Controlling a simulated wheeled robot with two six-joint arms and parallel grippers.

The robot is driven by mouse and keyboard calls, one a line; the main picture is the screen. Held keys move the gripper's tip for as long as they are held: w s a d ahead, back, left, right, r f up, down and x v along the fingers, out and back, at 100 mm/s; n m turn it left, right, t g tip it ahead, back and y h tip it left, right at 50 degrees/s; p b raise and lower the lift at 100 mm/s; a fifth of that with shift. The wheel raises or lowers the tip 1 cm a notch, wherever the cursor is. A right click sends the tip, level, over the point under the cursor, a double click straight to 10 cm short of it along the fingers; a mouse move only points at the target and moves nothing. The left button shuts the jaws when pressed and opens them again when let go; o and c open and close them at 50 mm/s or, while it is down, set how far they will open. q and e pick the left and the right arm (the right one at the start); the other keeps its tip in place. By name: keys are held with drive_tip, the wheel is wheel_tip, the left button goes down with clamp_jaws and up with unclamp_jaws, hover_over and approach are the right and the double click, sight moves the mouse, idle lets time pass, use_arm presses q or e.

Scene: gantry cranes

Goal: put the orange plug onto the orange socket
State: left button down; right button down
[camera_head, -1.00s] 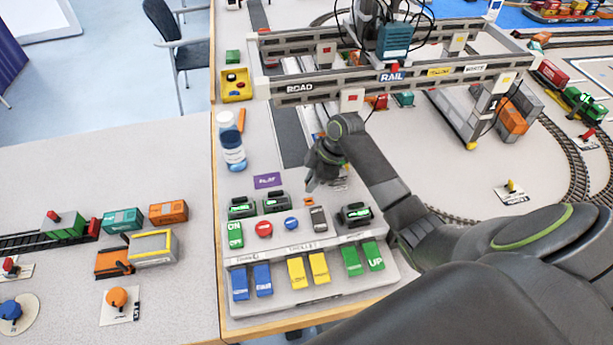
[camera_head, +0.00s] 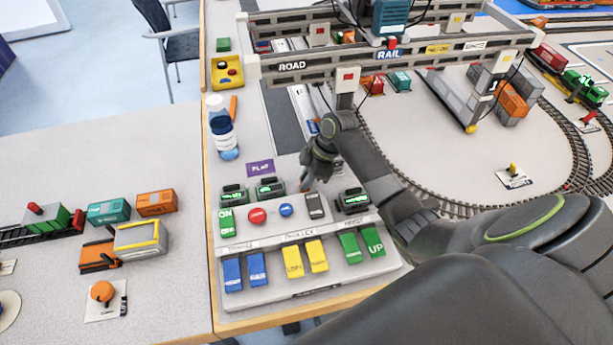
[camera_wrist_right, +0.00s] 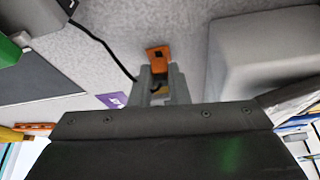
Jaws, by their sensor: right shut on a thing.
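My right gripper (camera_head: 310,182) is just behind the control panel (camera_head: 300,291) in the head view, low over the table. In the right wrist view my right gripper (camera_wrist_right: 155,82) is shut, with a black cable running to its fingers from the upper left. An orange piece (camera_wrist_right: 158,52) with a dark square opening shows right at the fingertips. I take the held thing to be the orange plug; the fingers hide most of the grip. I cannot tell whether the orange piece is the plug or the socket. My left gripper is not in view.
The gantry crane (camera_head: 300,66) stands behind my right arm. A purple card (camera_head: 260,168) lies beside the gripper, and a bottle (camera_head: 224,138) stands farther left. The panel carries several coloured keys. Curved track (camera_head: 440,203) runs to the right.

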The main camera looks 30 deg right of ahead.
idle(0.4)
drive_tip(key=shift+r+p, duration=0.1)
drive_tip(key=shift+p, duration=0.25)
drive_tip(key=shift+f+p, duration=0.3)
drive_tip(key=shift+f, duration=0.05)
idle(1.5)
drive_tip(key=c, duration=0.8)
unclamp_jaws()
drive_tip(key=shift+r, duration=0.1)
drive_tip(key=shift+r+p, duration=3.45)
drive_tip(key=shift+p, duration=0.25)
